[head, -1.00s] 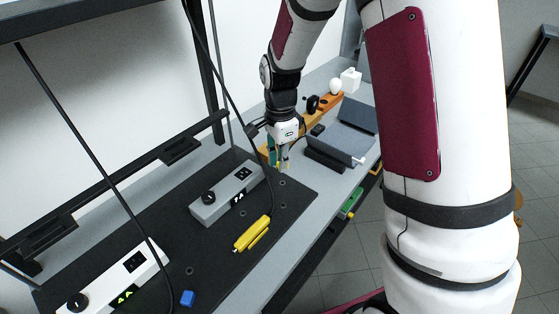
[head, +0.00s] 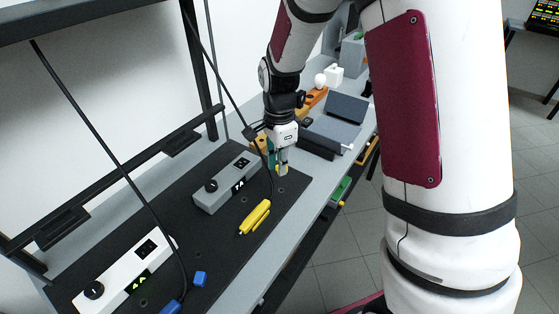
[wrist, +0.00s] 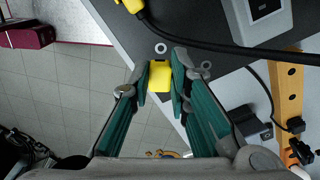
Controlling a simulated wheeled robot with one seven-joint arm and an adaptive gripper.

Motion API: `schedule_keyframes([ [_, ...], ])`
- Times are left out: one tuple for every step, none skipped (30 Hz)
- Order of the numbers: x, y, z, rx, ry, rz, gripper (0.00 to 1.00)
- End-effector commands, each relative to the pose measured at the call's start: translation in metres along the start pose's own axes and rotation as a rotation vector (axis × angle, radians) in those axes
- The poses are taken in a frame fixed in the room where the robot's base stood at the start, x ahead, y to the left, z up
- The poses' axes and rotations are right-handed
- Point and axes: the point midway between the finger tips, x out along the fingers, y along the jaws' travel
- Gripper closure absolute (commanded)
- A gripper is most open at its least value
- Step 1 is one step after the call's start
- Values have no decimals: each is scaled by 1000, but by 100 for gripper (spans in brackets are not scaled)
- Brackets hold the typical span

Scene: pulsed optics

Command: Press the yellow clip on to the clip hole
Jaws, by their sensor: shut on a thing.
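My gripper (wrist: 159,82) is shut on the small yellow clip (wrist: 160,75), which sits between its two teal fingers in the wrist view. In the head view my gripper (head: 278,168) points down at the far right part of the black board, and the clip is mostly hidden by the fingers. A pale ring-shaped hole (wrist: 161,48) lies on the board just beyond the clip in the wrist view. A greyer ring (wrist: 206,65) lies right of the right finger. I cannot tell whether the clip touches the board or which ring is the clip hole.
A yellow cabled probe (head: 256,216) lies on the black board (head: 215,240), its cable running close to my gripper. An orange rail (wrist: 289,95) stands to the right.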

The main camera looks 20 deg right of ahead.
Motion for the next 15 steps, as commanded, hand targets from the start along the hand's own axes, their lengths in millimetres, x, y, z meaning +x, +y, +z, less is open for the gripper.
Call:
schedule_keyframes([
  [6,0,0,0,0,3,100],
  [8,0,0,0,0,4,100],
  [12,0,0,0,-1,3,100],
  [15,-1,0,0,-1,3,100],
  [17,-1,0,0,-1,3,100],
  [21,-1,0,0,-1,3,100],
  [24,-1,0,0,0,3,100],
  [26,-1,0,0,0,3,100],
  [30,-1,0,0,-1,3,100],
  [32,-1,0,0,-1,3,100],
  [35,-1,0,0,-1,3,100],
  [38,-1,0,0,-1,3,100],
  [40,-1,0,0,0,2,100],
  [41,-1,0,0,0,2,100],
  [44,-1,0,-1,0,2,100],
])
